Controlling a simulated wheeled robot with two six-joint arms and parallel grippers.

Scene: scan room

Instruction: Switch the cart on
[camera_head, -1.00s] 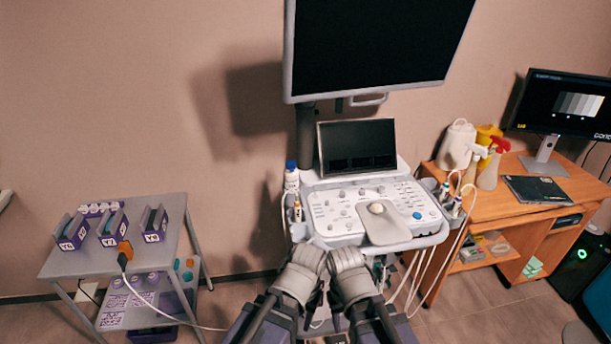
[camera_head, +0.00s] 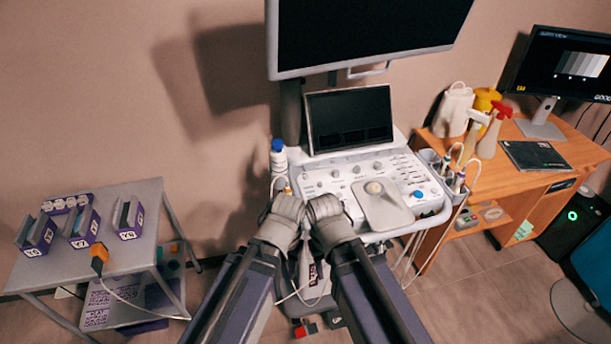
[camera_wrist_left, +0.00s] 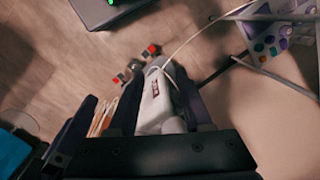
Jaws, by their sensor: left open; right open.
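The ultrasound cart stands ahead against the wall. Its big monitor (camera_head: 370,30) and small screen (camera_head: 349,118) are dark. Its pale console (camera_head: 335,172) carries several small knobs and a blue round control (camera_head: 417,194). No power switch can be made out. My left gripper (camera_head: 288,207) and right gripper (camera_head: 325,207) are side by side before the console's left front edge. Both are open and hold nothing visible; their fingertips are hard to make out. Part of the cart's lower body is hidden behind my arms. A white part with a dark label (camera_wrist_left: 155,98) shows in the left wrist view.
A grey side table (camera_head: 150,205) with purple holders (camera_head: 82,228) stands at the left. A wooden desk (camera_head: 560,183) with bottles and a monitor (camera_head: 565,65) stands at the right. A computer tower (camera_head: 575,217) shows a green light. Cables hang beside the cart.

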